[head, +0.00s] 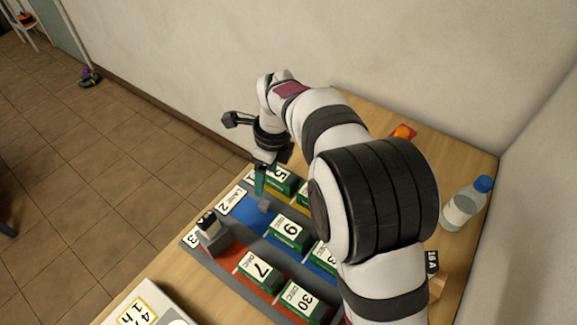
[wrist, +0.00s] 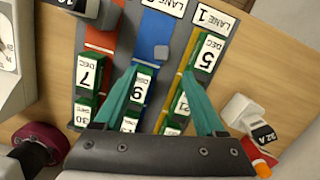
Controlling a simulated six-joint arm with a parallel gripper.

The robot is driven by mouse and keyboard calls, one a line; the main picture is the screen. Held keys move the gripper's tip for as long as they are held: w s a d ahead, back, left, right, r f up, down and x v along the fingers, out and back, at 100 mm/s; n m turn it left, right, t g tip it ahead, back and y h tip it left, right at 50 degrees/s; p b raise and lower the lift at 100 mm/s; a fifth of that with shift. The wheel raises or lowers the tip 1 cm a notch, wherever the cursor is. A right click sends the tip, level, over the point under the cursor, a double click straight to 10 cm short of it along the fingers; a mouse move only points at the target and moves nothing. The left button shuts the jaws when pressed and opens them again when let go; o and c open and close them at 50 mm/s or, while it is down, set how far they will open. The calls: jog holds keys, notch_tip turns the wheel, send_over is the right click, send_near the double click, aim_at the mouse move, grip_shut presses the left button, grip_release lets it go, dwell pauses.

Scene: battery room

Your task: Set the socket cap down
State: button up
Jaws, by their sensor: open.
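Green dated batteries stand in the lanes, such as the "7" (head: 260,268) in red, "9" (head: 290,232) in blue and "5" (wrist: 206,53) in yellow. A grey black-topped block (head: 212,236) sits in the red lane. A bottle (head: 465,205) stands right.

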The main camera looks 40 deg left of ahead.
aim_at(265, 203)
jog(key=f, duration=0.4)
jog(key=a+f, duration=0.1)
jog(key=f, duration=0.8)
jog(key=shift+a, duration=0.35)
grip_shut()
